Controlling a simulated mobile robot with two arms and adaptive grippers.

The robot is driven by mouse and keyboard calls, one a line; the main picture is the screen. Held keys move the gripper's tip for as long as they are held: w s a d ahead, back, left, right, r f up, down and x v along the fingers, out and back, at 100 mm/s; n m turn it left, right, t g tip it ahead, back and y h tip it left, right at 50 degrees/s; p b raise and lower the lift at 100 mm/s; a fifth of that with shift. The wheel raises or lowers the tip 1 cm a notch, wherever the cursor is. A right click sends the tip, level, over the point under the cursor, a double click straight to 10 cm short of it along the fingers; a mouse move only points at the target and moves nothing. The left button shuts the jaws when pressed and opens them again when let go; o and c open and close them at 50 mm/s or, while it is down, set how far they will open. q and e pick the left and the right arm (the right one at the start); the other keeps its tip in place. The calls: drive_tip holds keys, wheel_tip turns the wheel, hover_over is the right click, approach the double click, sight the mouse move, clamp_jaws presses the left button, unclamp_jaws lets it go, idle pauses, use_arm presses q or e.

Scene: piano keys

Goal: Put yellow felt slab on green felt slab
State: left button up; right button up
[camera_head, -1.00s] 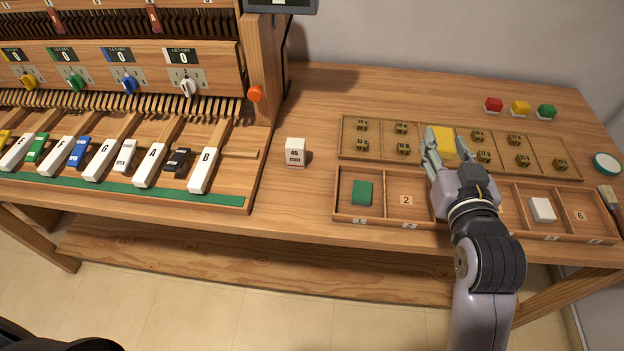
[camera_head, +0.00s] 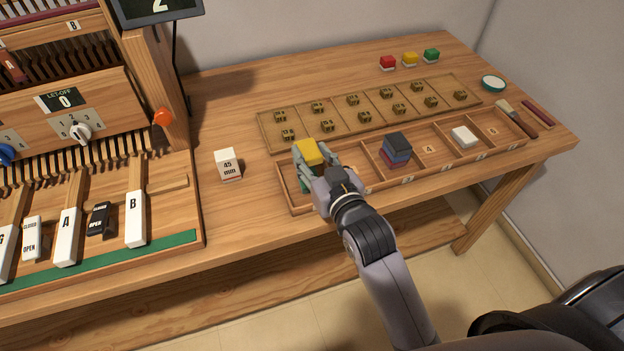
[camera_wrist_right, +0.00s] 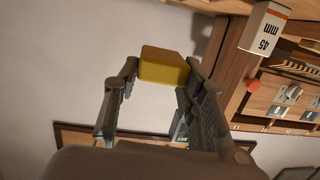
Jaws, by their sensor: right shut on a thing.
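My right gripper (camera_head: 313,158) is shut on the yellow felt slab (camera_head: 309,150), over the left end of the wooden compartment tray. In the right wrist view the yellow slab (camera_wrist_right: 164,66) sits between the two fingertips. The green felt slab (camera_head: 304,186) lies in the leftmost compartment, mostly hidden below the gripper; only a green sliver shows. The yellow slab looks to be above it; I cannot tell whether they touch. My left gripper is not in view.
The tray (camera_head: 291,201) also holds a stack of dark, blue and red slabs (camera_head: 397,150) and a white slab (camera_head: 464,137). Behind it is a shallow tray of small brass pieces (camera_head: 268,137). A white 45 mm block (camera_head: 228,164) stands left, near the piano keys.

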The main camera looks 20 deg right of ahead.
sight(313, 164)
wheel_tip(313, 164, down, 3)
drive_tip(key=shift+f, duration=0.1)
drive_tip(key=shift+f+b, duration=0.35)
drive_tip(key=shift+f, duration=1.5)
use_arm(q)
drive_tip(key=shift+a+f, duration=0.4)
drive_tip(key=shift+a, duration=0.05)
